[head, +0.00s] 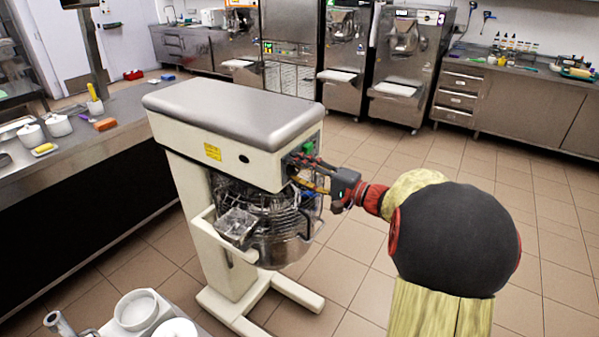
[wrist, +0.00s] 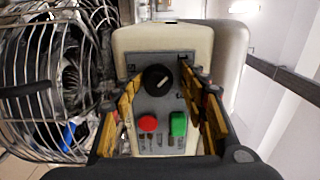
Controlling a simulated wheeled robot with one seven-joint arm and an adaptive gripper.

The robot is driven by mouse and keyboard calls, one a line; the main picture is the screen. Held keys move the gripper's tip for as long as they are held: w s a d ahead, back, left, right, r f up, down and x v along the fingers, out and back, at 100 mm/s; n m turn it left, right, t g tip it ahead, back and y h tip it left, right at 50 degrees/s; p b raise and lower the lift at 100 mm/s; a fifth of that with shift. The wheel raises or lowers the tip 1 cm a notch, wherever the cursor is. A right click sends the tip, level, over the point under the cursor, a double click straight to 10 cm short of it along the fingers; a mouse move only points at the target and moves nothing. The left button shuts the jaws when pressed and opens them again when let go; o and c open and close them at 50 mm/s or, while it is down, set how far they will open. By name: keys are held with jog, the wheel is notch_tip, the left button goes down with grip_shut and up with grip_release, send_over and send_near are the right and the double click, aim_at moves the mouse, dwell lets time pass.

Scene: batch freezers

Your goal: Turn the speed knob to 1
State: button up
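The speed knob (wrist: 157,78) is a round black dial with a pale slanted pointer mark, on the grey control panel (wrist: 175,62) of the mixer. The panel's small markings are too blurred to read. A red button (wrist: 148,123) and a green button (wrist: 179,124) sit below the knob. My gripper (wrist: 161,88) is open, with its yellow-lined fingers to the left and right of the knob; I see no contact. In the head view my gripper (head: 313,171) is at the end face of the large cream mixer (head: 180,117), and it hides the knob.
The wire bowl guard (wrist: 40,75) is close on the left of my gripper in the wrist view. A long counter (head: 110,112) stands behind the mixer at left. Batch freezers (head: 345,60) line the back wall. The tiled floor (head: 355,240) right of the mixer is clear.

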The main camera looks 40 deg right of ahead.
jog(key=shift+f, duration=0.1)
jog(key=shift+s, duration=0.2)
jog(key=v, duration=1.1)
jog(key=shift+s+d, duration=0.15)
jog(key=shift+s, duration=0.15)
